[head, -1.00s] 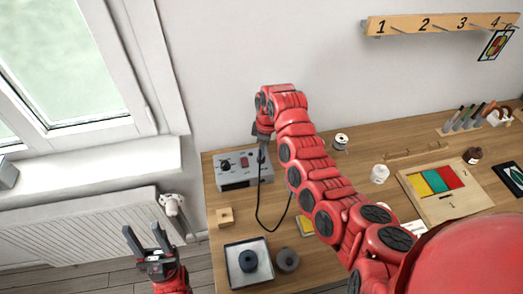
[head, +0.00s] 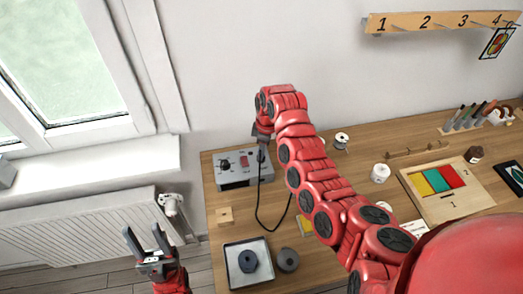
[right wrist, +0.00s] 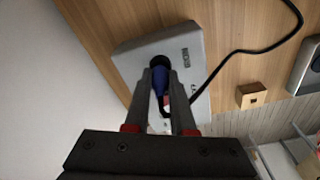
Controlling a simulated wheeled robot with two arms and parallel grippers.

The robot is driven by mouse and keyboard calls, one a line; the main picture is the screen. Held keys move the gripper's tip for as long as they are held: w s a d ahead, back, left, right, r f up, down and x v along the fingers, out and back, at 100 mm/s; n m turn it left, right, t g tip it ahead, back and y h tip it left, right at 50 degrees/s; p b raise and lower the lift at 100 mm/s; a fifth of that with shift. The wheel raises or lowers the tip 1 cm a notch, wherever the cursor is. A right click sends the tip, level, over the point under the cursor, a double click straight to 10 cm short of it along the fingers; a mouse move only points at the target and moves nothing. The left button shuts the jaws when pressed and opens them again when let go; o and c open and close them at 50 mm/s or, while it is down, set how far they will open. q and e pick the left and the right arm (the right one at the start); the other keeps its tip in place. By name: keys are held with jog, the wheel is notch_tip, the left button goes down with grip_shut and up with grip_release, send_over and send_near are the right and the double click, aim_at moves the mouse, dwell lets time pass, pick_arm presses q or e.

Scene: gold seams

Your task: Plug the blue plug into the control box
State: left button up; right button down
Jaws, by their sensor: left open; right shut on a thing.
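The grey control box (head: 232,184) stands at the left back of the workbench, with a dark knob and a red switch on its top in the head view. The right wrist view shows part of its grey casing (right wrist: 200,47). My right gripper (head: 261,146) is over the box's right side. In the right wrist view its fingers (right wrist: 160,75) are shut on the blue plug (right wrist: 160,82), over the box. My left gripper (head: 147,242) is open and empty, left of the bench.
A black cable (head: 262,218) loops over the bench from near the plug. A wooden block (head: 224,216), a tray (head: 233,275) with a dark round part, and another round part (head: 287,260) lie in front. A radiator (head: 80,235) stands left of the bench.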

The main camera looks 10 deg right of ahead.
jog(key=shift+f+b, duration=0.1)
jog(key=shift+b, duration=0.2)
dwell(0.4)
jog(key=shift+c, duration=1)
grip_release()
jog(key=shift+r, duration=2.6)
jog(key=shift+r+p, duration=0.9)
jog(key=shift+r, duration=0.1)
jog(key=shift+f, duration=0.1)
